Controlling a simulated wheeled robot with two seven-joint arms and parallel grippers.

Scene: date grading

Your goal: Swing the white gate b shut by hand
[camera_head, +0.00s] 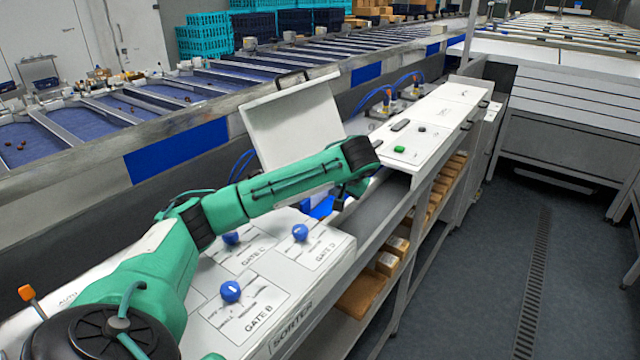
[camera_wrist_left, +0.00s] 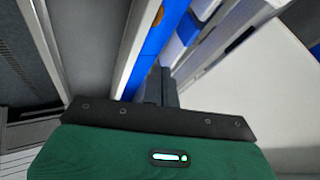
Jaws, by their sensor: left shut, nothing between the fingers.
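A white panel (camera_head: 290,125) with a dark handle on its top edge stands raised and tilted behind my left forearm. It looks like the white gate, but no letter on it is readable. A large white surface, probably the same panel, fills the right of the left wrist view (camera_wrist_left: 255,75). My left gripper (camera_head: 345,195) is over the dark opening in front of the panel, partly hidden by its own wrist. Its dark fingers (camera_wrist_left: 160,88) are shut and empty, pointing toward a blue strip. I cannot tell whether they touch the panel. My right gripper is out of view.
A white sorter console (camera_head: 290,262) with blue knobs, one labelled GATE B (camera_head: 230,291), lies below my left arm. A white cover with a green button (camera_head: 399,149) is beyond the opening. Small boxes (camera_head: 388,262) sit on the shelf below. The right aisle floor is clear.

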